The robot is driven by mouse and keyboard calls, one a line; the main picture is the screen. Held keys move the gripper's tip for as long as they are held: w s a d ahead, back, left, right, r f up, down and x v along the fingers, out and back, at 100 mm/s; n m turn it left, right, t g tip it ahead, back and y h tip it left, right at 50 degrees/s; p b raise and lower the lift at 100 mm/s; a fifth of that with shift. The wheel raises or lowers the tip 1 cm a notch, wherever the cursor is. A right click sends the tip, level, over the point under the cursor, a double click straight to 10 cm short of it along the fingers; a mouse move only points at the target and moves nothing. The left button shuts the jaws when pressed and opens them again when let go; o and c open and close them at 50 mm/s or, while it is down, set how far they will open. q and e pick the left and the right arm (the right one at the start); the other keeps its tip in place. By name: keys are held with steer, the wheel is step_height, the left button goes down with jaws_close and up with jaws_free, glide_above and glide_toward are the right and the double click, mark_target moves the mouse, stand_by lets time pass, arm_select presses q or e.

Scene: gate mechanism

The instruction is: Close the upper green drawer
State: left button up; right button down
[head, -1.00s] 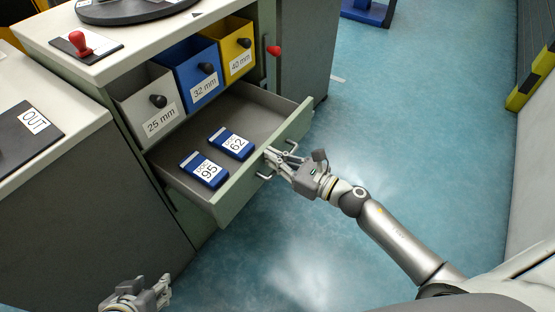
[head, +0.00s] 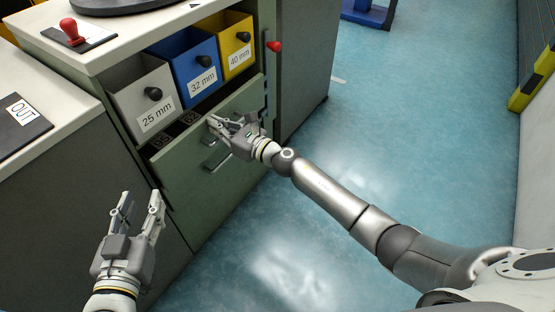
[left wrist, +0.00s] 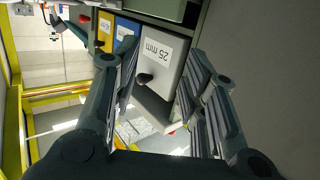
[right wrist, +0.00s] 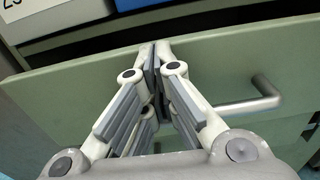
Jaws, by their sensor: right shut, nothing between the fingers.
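The upper green drawer (head: 184,150) is nearly pushed in, with a narrow gap along its top edge where dark, shaded boxes (head: 188,118) show inside. Its metal handle (head: 217,155) is on the front. My right gripper (head: 213,124) is shut and empty, its fingertips at the upper edge of the drawer front. In the right wrist view the shut fingertips (right wrist: 155,50) meet the green front (right wrist: 70,85), left of the handle (right wrist: 250,103). My left gripper (head: 140,198) is open and empty, in front of the cabinet at lower left.
Grey, blue and yellow bins marked 25 mm (head: 145,103), 32 mm (head: 184,68) and 40 mm (head: 228,45) sit above the drawer. A red stamp (head: 72,32) stands on the white top. The blue floor (head: 380,130) at right is clear.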

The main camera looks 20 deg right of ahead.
arm_select(q)
step_height(320, 180, up, 8)
steer(key=d+t+h+b, duration=0.1)
steer(key=t, duration=0.3)
steer(key=shift+s+d+f+h, duration=0.15)
steer(key=shift+f+h, duration=0.1)
steer(key=shift+h, duration=0.15)
arm_select(e)
steer(key=x, duration=0.3)
steer(key=shift+w+a+r, duration=0.2)
steer(key=shift+w+r, duration=0.1)
